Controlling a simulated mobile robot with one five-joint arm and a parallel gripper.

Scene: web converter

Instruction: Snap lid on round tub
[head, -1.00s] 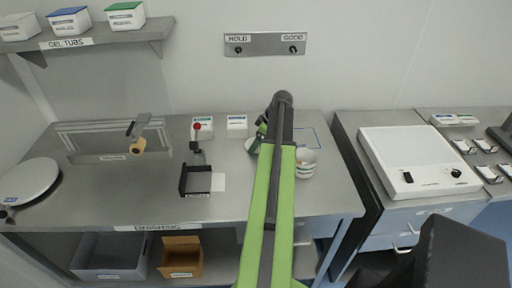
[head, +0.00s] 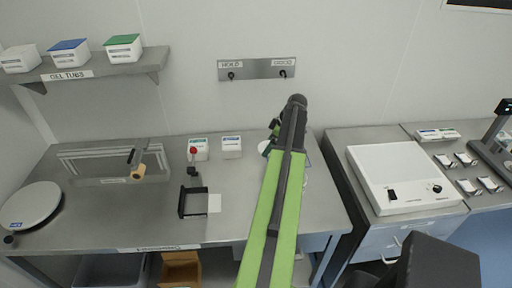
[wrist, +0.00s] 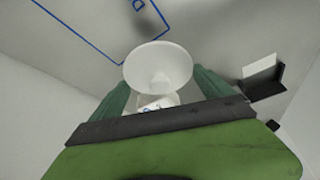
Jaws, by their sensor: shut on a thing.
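My gripper (wrist: 162,80) has its dark green fingers on either side of a white round piece (wrist: 158,60), shut on it. The piece has a wide pale disc face; I cannot tell if it is the lid or the tub. A small labelled white part (wrist: 155,102) shows below the disc. In the head view my gripper (head: 273,138) is over the right part of the bench, and a bit of white (head: 264,147) shows beside it. My arm hides most of what lies there. A sliver of white (head: 305,183) shows right of the arm.
On the steel bench (head: 120,215) are a black holder (head: 183,203) with a white card (head: 214,203), white boxes (head: 232,147), a roller stand (head: 137,172) and a round plate (head: 30,205). A blue outline (wrist: 90,48) marks the surface. A shelf of tubs (head: 92,67) hangs above.

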